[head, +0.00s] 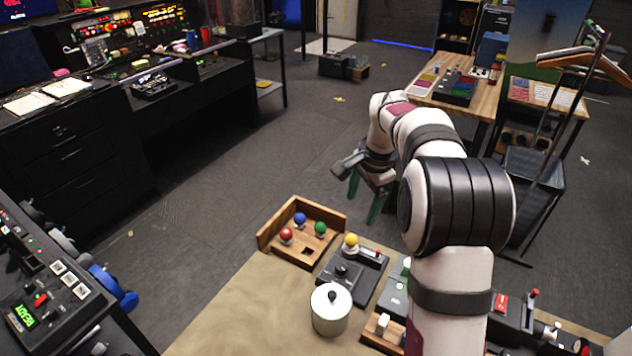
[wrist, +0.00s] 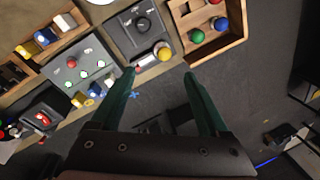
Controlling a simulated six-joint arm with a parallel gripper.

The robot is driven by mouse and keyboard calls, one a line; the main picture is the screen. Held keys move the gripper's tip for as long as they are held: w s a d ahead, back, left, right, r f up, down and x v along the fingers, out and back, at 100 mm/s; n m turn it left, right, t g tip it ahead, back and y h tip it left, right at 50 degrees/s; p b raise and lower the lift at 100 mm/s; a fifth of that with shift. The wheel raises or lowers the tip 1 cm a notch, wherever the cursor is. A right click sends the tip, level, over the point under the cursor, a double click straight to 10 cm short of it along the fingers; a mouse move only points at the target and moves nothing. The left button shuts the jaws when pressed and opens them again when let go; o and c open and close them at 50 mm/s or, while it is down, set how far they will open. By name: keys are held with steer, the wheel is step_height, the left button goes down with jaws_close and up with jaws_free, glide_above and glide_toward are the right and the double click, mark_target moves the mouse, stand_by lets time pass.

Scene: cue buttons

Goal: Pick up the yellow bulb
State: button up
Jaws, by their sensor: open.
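The yellow bulb (head: 351,240) sits upright at the corner of a dark control box (head: 345,281) on the table. In the wrist view the yellow bulb (wrist: 164,53) shows just beyond and between my two fingertips. My gripper (head: 367,199) is open and empty, with green fingers, above and past the table's far edge. In the wrist view my gripper (wrist: 161,72) has its fingers spread apart, and nothing is between them.
A wooden tray (head: 264,241) left of the box holds a red bulb (head: 286,235), a blue bulb (head: 300,219) and a green bulb (head: 320,227). A white lidded pot (head: 330,312) stands nearer. A panel with buttons (wrist: 82,70) and a wooden rack of blocks (wrist: 37,47) are close by.

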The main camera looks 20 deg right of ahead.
mark_target(352, 236)
steer(key=w+f, duration=0.1)
steer(key=f, duration=0.4)
steer(key=w+f, duration=0.2)
steer(key=f, duration=0.3)
steer(key=w+f, duration=0.1)
steer(key=f, duration=0.5)
steer(key=shift+w+d+f, duration=0.1)
steer(key=shift+w+d, duration=0.2)
steer(key=shift+d, duration=0.1)
steer(key=shift+c, duration=0.2)
jaws_close()
